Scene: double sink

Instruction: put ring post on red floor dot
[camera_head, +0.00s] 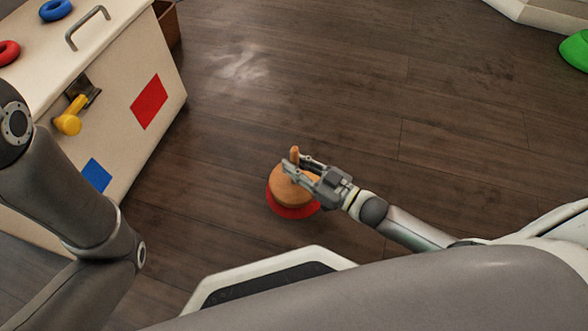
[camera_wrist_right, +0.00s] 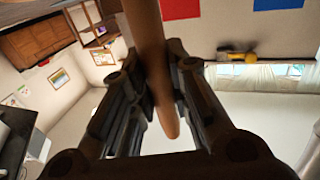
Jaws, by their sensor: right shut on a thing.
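The wooden ring post, a round base (camera_head: 290,190) with an upright peg (camera_head: 295,154), is over the red floor dot (camera_head: 292,212). The dot shows as a red rim below and to the sides of the base. I cannot tell whether the base touches the floor. My right gripper (camera_head: 296,168) is shut on the peg. In the right wrist view the peg (camera_wrist_right: 150,50) runs between the two fingers (camera_wrist_right: 150,95). My left arm comes in from the left, but its gripper is out of view.
A cream cabinet (camera_head: 120,110) stands at the left with a red square, a blue square and a yellow handle (camera_head: 68,124). A blue ring (camera_head: 55,10) and a red ring (camera_head: 8,52) lie on top. A green object (camera_head: 574,50) is at the far right. The wooden floor between is clear.

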